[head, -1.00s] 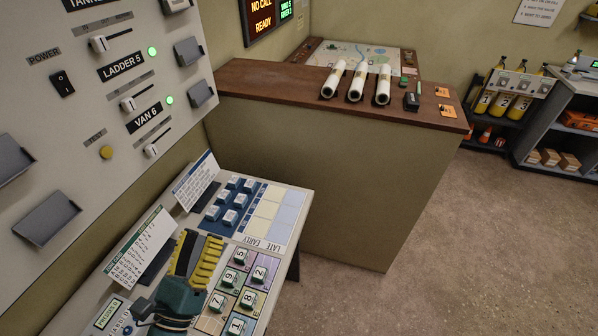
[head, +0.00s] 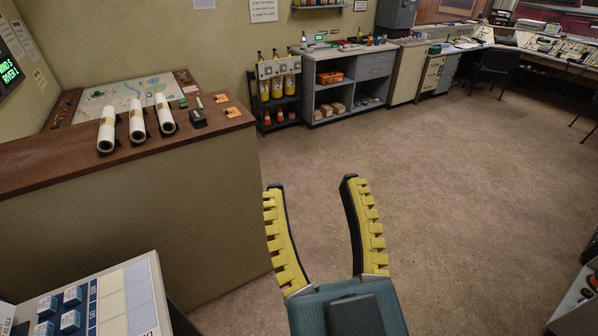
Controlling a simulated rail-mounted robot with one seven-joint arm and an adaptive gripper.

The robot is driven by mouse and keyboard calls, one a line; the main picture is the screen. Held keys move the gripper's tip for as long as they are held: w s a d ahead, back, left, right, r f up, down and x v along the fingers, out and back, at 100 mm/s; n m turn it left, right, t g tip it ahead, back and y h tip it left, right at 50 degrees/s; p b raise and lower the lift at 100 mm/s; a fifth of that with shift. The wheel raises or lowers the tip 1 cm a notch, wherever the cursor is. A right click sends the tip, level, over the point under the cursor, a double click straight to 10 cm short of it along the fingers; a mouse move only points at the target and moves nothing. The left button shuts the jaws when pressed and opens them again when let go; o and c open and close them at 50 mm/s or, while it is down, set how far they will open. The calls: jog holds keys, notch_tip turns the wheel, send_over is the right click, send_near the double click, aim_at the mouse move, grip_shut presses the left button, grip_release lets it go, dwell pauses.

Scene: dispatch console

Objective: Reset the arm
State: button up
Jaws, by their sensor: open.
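My gripper (head: 316,188) shows at the bottom middle of the head view, over the open brown floor. Its two yellow ridged fingers stand apart with nothing between them, and its body is dark green. It is to the right of the wood-topped counter (head: 200,230) and touches nothing that I can see. The rest of my arm is below the picture edge.
The console desk (head: 135,317) with blue blocks (head: 72,296) is at the lower left. The counter carries white rolls (head: 137,120). A bottle rack (head: 282,95) and grey shelves (head: 345,85) line the back wall. The floor (head: 450,180) is clear.

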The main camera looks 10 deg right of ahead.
notch_tip(320, 180, up, 23)
jog(key=p, duration=2.2)
jog(key=shift+f, duration=0.2)
